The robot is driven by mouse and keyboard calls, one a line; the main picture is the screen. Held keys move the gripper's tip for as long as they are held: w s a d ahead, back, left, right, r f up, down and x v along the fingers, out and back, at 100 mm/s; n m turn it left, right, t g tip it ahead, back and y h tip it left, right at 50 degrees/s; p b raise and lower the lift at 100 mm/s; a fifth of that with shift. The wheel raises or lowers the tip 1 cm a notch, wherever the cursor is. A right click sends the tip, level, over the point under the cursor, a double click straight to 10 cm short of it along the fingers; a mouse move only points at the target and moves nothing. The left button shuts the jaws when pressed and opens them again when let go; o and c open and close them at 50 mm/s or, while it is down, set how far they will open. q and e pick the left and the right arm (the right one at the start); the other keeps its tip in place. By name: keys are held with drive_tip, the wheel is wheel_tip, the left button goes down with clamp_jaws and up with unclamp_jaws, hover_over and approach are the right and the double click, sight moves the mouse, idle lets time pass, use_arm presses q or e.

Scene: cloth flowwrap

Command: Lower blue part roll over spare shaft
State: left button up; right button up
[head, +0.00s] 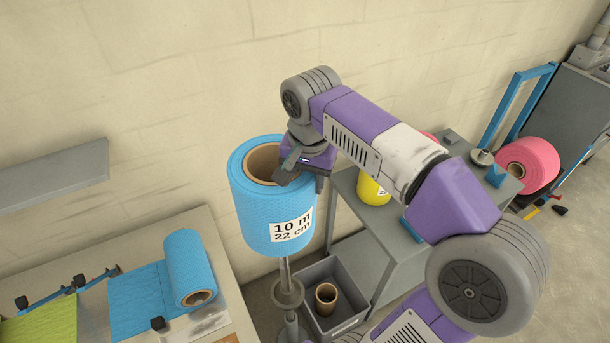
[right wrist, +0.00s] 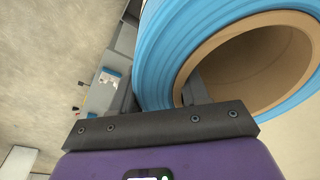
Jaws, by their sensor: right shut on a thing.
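A blue part roll (head: 258,215) with a white label reading "10 m 22 cm" is upright in the head view, its brown core open at the top. My right gripper (head: 290,172) is shut on the near right wall of the roll at its top rim. In the right wrist view the blue roll (right wrist: 165,60) fills the upper right, with one finger inside the core. The spare shaft (head: 286,285) is a grey metal post with a round flange directly below the roll. The roll hides the shaft's upper end. My left gripper is not seen.
A grey bin (head: 340,288) with an empty brown core stands right of the shaft. A grey shelf unit (head: 365,225) holds a yellow roll (head: 371,190). Another blue roll (head: 189,268) lies on the table at left. A pink roll (head: 528,165) is at far right.

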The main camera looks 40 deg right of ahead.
drive_tip(key=shift+r, duration=0.1)
drive_tip(key=shift+p, duration=0.3)
drive_tip(key=shift+f+b, duration=3.55)
drive_tip(key=shift+f, duration=1.1)
drive_tip(key=shift+f+b, duration=4.7)
drive_tip(key=shift+f, duration=1.3)
